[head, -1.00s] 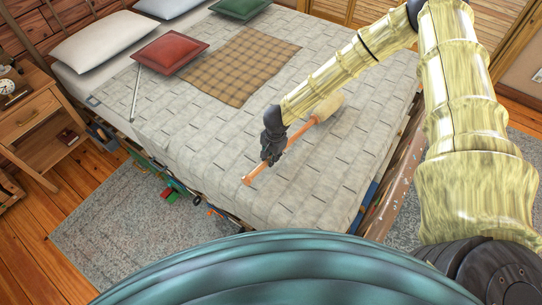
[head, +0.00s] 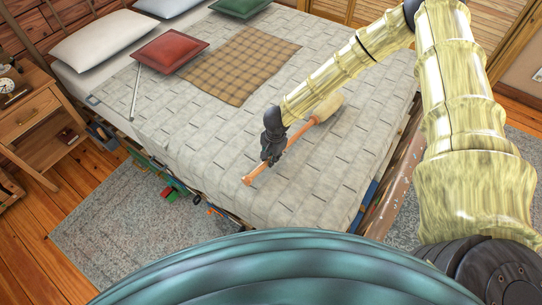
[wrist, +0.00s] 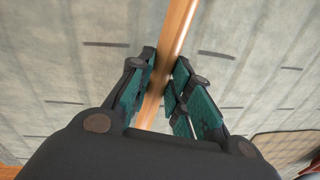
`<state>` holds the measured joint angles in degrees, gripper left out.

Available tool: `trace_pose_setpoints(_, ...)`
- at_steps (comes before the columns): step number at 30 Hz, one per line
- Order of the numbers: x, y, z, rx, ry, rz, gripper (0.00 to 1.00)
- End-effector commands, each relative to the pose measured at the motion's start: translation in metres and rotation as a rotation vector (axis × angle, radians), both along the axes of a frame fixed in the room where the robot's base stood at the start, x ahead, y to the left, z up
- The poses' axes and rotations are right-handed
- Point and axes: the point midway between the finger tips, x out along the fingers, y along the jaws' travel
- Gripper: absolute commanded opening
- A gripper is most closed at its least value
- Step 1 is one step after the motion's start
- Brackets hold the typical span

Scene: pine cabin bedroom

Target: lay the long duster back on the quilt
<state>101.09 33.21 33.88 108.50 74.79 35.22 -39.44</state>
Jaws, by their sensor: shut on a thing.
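The long duster has an orange-brown wooden handle (head: 258,172) and a pale fluffy head (head: 328,107). It lies along or just above the grey quilt (head: 210,140), near the bed's front edge, its head pointing up and right in the head view. My gripper (head: 270,160) is shut on the handle, closer to its bare end than to its head. In the wrist view the handle (wrist: 176,35) runs between the two green-padded fingers (wrist: 160,95), with the quilt right behind it. I cannot tell whether the whole duster touches the quilt.
A plaid throw (head: 240,65), a red cushion (head: 170,50) and a thin grey rod (head: 136,92) lie on the bed. A nightstand (head: 35,115) stands at left. Assorted items (head: 170,190) show under the bed edge. The quilt left of the duster is clear.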

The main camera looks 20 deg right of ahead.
Motion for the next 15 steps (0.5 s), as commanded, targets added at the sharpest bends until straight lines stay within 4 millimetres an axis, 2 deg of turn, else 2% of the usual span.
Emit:
trace_pose_setpoints(4,0.0001,-0.0002,-0.0024,-0.001,0.0,0.0,0.0)
trace_pose_setpoints(5,0.0001,-0.0001,-0.0022,0.0,0.0,0.0,0.23)
trace_pose_setpoints(8,0.0001,-0.0001,-0.002,0.0,0.0,0.0,0.42)
trace_pose_setpoints(9,0.0,-0.0001,-0.0021,0.0,0.0,0.0,0.45)
trace_pose_setpoints(15,-0.0001,-0.0001,-0.0021,0.0,0.0,0.0,0.45)
